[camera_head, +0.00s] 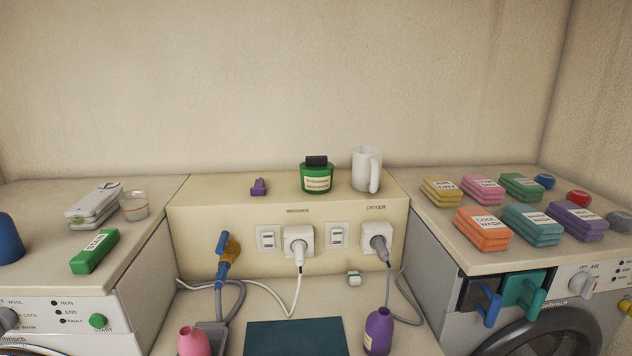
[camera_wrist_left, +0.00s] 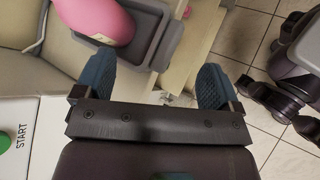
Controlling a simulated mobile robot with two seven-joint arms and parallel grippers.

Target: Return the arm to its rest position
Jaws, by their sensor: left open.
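My left gripper (camera_wrist_left: 155,82) shows in the left wrist view with its two blue-padded fingers spread wide. Nothing is between the fingers. Beyond the fingertips, at the top left, are a pink bottle (camera_wrist_left: 98,18) and the grey tray (camera_wrist_left: 150,42) that it stands in. The gripper appears apart from both. No arm or gripper of mine shows in the head view. My right gripper is not in view.
Two machines flank a central counter with a dark teal mat (camera_head: 296,338), a purple bottle (camera_head: 379,332) and the pink bottle (camera_head: 194,342). Cables run from the outlet ledge (camera_head: 230,207). Several labelled stacks lie right. The wrist view shows open tiled floor (camera_wrist_left: 245,45).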

